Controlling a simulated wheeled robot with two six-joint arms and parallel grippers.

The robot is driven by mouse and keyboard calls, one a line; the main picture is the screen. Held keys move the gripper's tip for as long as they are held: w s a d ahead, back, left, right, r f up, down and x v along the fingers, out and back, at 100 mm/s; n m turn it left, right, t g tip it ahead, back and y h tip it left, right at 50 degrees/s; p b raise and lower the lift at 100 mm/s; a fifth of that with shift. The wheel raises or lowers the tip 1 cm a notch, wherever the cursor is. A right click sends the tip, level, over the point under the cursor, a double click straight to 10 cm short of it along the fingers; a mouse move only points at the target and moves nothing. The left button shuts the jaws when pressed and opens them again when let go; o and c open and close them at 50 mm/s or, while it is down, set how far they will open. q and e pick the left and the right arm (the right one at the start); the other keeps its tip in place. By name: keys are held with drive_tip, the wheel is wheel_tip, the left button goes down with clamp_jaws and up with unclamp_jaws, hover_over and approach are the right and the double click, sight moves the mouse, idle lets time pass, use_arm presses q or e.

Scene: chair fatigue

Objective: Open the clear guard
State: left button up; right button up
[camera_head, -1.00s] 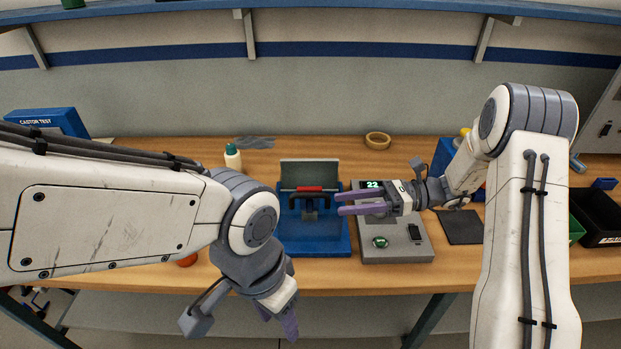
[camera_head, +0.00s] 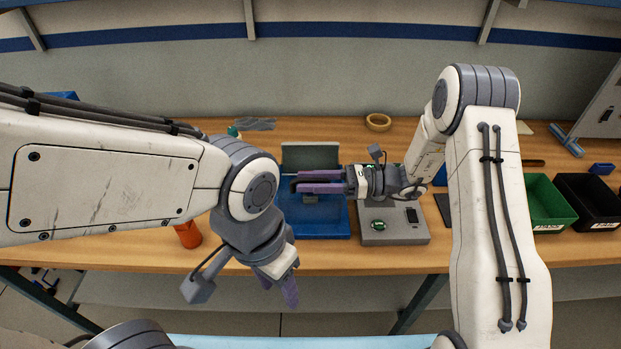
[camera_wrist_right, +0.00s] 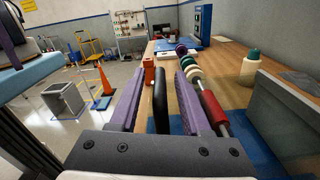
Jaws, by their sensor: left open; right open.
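The clear guard (camera_head: 310,156) is a grey see-through panel standing upright at the back of the blue fixture (camera_head: 325,224). In the right wrist view the guard (camera_wrist_right: 288,118) is at the right. My right gripper (camera_head: 300,182) is open over the fixture, in front of the guard. In its wrist view a black bar (camera_wrist_right: 160,98) lies between the two open fingers, and a red roller (camera_wrist_right: 213,110) lies outside the right finger. I cannot tell whether the fingers touch the bar. My left gripper (camera_head: 287,287) is open and empty, in front of the bench edge.
A grey control box (camera_head: 393,232) stands right of the fixture. Green (camera_head: 549,205) and black (camera_head: 590,200) bins are farther right. An orange-red object (camera_head: 188,235) and a green-capped bottle (camera_head: 233,132) are left. A tape ring (camera_head: 378,122) lies behind.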

clamp_jaws()
idle(1.4)
